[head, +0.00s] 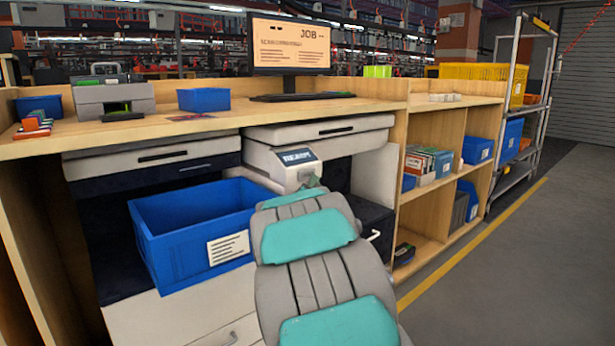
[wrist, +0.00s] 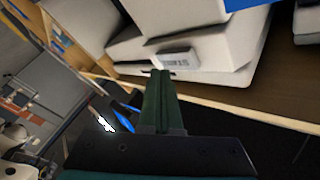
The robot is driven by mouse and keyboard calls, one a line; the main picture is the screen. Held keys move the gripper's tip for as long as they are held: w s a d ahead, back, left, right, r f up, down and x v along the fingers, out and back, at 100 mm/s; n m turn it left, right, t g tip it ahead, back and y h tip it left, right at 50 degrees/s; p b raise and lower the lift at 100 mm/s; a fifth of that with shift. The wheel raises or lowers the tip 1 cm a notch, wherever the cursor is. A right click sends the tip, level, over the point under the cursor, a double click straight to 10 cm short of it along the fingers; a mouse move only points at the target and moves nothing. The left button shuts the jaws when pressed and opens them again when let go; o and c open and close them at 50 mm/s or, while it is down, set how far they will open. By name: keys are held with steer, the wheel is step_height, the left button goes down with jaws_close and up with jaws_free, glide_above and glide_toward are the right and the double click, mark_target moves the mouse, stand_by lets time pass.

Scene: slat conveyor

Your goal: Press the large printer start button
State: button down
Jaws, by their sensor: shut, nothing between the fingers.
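A white printer (head: 283,170) with a small dark display (head: 297,155) stands under the desk top, behind the end of my arm. It also shows in the wrist view as a pale body (wrist: 205,45) with a grey display panel (wrist: 178,57). My gripper (wrist: 161,73) is shut and empty, its green fingers together, and the tips appear close to the printer's front beside the panel. I cannot tell whether they touch it. In the head view, my arm hides most of the gripper. I cannot make out a start button in either view.
A smaller grey printer (head: 113,98) stands on the wooden desk (head: 225,117). A large blue bin (head: 190,235) is left of my arm. A monitor (head: 291,45) stands above. Wooden shelves (head: 425,215) with bins are at right. The floor (head: 540,250) at far right is clear.

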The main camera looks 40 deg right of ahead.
stand_by(0.4)
steer(key=shift+w, duration=0.4)
